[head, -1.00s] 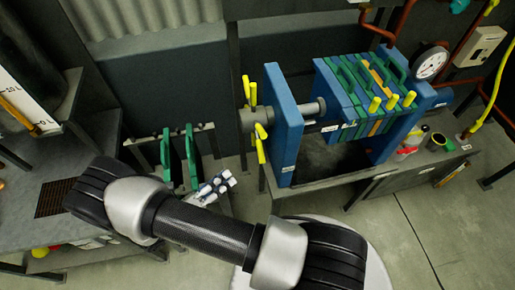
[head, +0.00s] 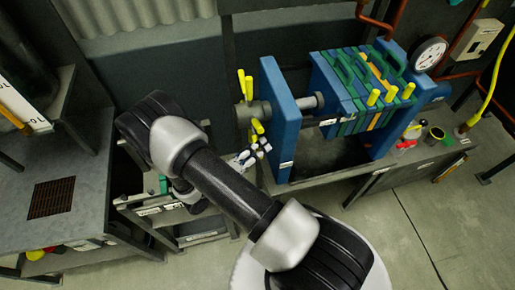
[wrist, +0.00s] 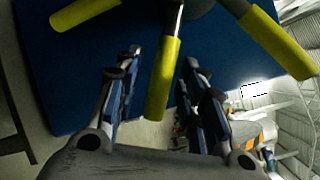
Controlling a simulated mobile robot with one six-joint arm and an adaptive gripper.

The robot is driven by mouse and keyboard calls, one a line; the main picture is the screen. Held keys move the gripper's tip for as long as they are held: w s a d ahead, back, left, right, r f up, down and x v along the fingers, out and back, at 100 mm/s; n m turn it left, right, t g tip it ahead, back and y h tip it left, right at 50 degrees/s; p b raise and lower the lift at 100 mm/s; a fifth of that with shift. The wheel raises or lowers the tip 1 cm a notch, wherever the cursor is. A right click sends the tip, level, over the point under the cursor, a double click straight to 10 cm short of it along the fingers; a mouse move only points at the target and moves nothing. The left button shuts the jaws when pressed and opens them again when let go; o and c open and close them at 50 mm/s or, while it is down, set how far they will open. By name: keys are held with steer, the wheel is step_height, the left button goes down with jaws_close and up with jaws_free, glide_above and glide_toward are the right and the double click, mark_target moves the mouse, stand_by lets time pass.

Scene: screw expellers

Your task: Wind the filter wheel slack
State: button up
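The filter wheel (head: 249,114) is a grey hub with yellow-gripped spokes on the left end of the blue filter press (head: 281,125). In the wrist view, a yellow spoke grip (wrist: 165,78) points down from the wheel, with other yellow grips at upper left and upper right. Depth between fingers and grip is hard to judge.
Green-framed plates (head: 355,85) are stacked in the press, with a pressure gauge (head: 430,54) at right. A low rack (head: 150,208) stands below my arm. A grey table (head: 82,190) is at left. Open floor (head: 400,230) lies at lower right.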

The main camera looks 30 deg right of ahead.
jaws_close()
stand_by(0.4)
stand_by(0.4)
